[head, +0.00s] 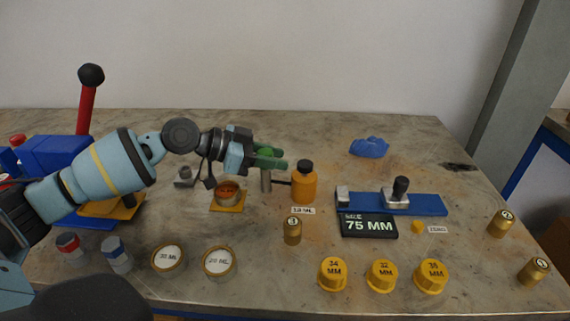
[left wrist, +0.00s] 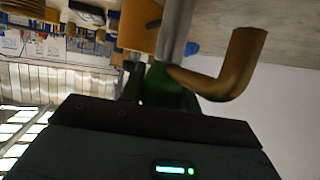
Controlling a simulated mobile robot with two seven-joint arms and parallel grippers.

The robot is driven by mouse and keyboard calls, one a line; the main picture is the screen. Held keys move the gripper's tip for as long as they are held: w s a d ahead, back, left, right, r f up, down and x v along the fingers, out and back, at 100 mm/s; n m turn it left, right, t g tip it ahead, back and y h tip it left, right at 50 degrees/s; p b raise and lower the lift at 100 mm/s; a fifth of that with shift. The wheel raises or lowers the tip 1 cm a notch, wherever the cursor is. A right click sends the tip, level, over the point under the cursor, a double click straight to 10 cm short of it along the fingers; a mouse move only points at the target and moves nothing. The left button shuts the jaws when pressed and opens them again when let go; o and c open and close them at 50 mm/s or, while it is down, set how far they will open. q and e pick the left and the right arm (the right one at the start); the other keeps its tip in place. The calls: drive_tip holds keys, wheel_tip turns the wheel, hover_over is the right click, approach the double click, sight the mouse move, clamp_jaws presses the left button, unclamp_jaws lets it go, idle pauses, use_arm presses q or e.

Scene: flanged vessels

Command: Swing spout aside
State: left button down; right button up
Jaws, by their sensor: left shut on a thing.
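My left gripper (head: 270,159), with green fingers, is at the top of a grey upright post (head: 266,182) near the middle of the table. In the left wrist view, a bent brass spout (left wrist: 236,68) runs in beside the grey post (left wrist: 175,30) to the green fingers (left wrist: 165,90). The fingers are shut there; their exact contact is partly hidden. In the head view, an orange bottle (head: 304,185) with a black cap stands just right of the post, with a short dark rod between them. My right gripper is not in view.
A blue rail fixture (head: 425,204) and a "75 MM" sign (head: 368,225) lie to the right. Yellow caps (head: 382,275) line the front. The back right is mostly free.

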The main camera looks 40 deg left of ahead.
use_arm(q)
drive_tip(key=shift+f, duration=0.3)
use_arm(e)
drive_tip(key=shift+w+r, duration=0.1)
use_arm(q)
drive_tip(key=c, duration=1.5)
unclamp_jaws()
drive_tip(key=o, duration=0.5)
drive_tip(key=shift+s+a+r, duration=0.1)
drive_tip(key=shift+r, duration=0.1)
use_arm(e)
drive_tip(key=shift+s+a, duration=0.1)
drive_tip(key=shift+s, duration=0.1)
